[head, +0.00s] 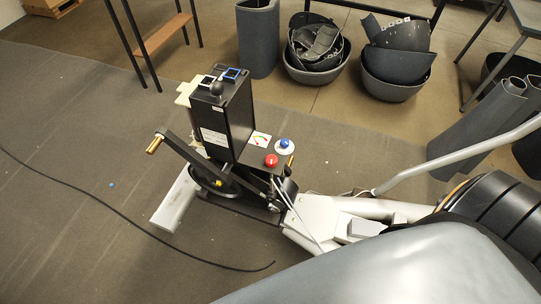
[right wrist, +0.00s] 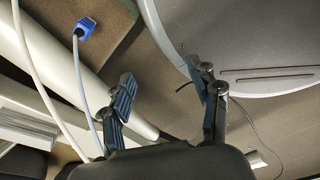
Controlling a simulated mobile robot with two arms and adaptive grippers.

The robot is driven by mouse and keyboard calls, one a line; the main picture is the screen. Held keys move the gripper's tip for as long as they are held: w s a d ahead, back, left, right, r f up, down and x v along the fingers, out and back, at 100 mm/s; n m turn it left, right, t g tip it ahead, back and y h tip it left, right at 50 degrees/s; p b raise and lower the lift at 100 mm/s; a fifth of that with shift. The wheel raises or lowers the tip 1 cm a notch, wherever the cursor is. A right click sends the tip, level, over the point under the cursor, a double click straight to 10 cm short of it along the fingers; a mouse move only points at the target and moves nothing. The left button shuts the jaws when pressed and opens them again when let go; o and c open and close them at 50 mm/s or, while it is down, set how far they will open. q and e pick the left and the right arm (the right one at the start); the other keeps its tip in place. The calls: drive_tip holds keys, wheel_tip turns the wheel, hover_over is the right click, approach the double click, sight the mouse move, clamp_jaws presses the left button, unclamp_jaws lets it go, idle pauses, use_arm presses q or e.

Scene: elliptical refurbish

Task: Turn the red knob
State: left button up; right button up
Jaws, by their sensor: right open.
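The red knob (head: 271,160) is a small round red cap on a dark plate at the foot of the black upright housing (head: 228,122) in the head view. A blue knob (head: 284,143) on a pale round base sits just behind it to the right, next to a small coloured dial label (head: 260,139). My right gripper (right wrist: 165,80) shows in the right wrist view with its fingers apart and nothing between them. It does not show in the head view, and the red knob is not visible in the wrist view. My left gripper is not in view.
A crank arm with a brass-coloured handle (head: 155,145) sticks out left of the housing. A black cable (head: 130,215) crosses the floor. Tubs of dark parts (head: 315,65) stand behind. In the wrist view, a large grey rounded panel (right wrist: 260,40) and a blue plug (right wrist: 86,27) show.

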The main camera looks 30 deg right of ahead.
drive_tip(key=w+a+r+t+b, duration=0.1)
drive_tip(key=w+a+r, duration=0.2)
drive_tip(key=w+r, duration=1.25)
wheel_tip(320, 180, up, 23)
drive_tip(key=w+t+b, duration=0.1)
drive_tip(key=b, duration=0.1)
drive_tip(key=w+a+n+y, duration=0.2)
drive_tip(key=w+a, duration=0.4)
drive_tip(key=w, duration=0.2)
drive_tip(key=m+g+h, duration=0.1)
drive_tip(key=g+h, duration=0.1)
drive_tip(key=g, duration=0.1)
approach(272, 159)
wheel_tip(272, 159, down, 9)
drive_tip(key=shift+w+a+r, duration=0.1)
drive_tip(key=shift+r, duration=0.05)
